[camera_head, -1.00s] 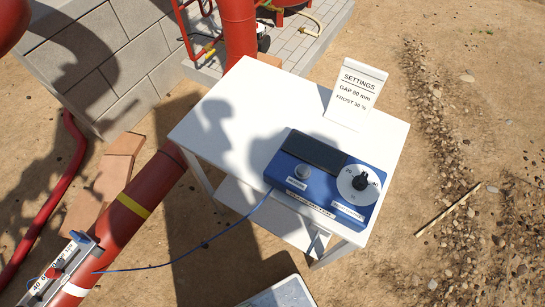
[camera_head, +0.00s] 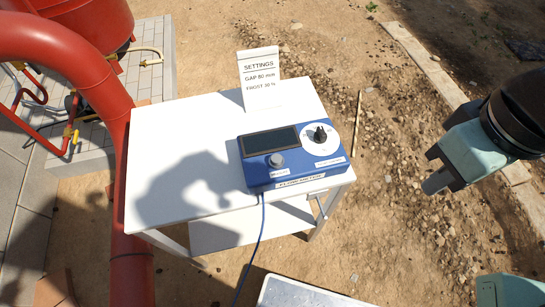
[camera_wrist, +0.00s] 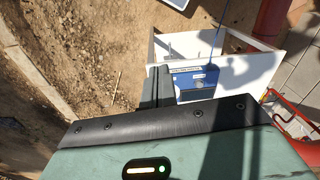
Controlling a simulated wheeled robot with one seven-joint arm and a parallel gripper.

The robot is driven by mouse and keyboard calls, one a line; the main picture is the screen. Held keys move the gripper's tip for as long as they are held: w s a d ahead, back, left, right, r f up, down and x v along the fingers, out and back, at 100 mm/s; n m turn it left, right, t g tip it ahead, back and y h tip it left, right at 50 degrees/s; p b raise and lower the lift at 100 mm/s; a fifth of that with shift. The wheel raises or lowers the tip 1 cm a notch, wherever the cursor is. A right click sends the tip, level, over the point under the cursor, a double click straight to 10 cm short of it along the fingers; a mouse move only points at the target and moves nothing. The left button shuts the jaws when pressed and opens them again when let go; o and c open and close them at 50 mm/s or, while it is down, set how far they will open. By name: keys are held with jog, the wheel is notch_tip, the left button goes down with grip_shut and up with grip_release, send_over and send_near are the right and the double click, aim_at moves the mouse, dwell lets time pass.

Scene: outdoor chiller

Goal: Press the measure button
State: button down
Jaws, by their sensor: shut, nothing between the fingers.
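A blue instrument box (camera_head: 257,181) sits on a white table. A round grey button (camera_head: 276,160) is on its front left, with a small white label too small to read. A dark screen (camera_head: 270,141) is behind the button. A black knob (camera_head: 320,134) on a white dial is to the right. My gripper (camera_head: 436,168) is at the right of the head view, off to the right of the table and apart from the box. Its fingers (camera_wrist: 157,88) are shut and empty in the wrist view, where they partly hide the blue box (camera_wrist: 205,76).
A blue cable (camera_head: 254,255) runs down from the box's front. A thick red pipe (camera_head: 116,150) stands left of the table. Gravelly ground is open to the right.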

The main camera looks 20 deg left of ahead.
jog(key=w+a+f+m+t+y, duration=0.1)
jog(key=w+a+f+m+y, duration=0.1)
jog(key=w+a+f+m, duration=0.3)
jog(key=w+a+f+m+t+y, duration=0.1)
jog(key=w+a+f+m+y, duration=0.15)
jog(key=a+m, duration=0.4)
jog(key=m+y, duration=0.4)
jog(key=m, duration=0.5)
send_over(281, 160)
jog(key=shift+t, duration=0.3)
notch_tip(281, 160, down, 5)
jog(key=shift+f+b, duration=0.15)
jog(key=shift+b, duration=0.25)
jog(key=shift+f, duration=0.1)
notch_tip(281, 160, down, 9)
jog(key=b, duration=0.7)
jog(key=shift+f+b, duration=0.25)
jog(key=shift+b, duration=0.2)
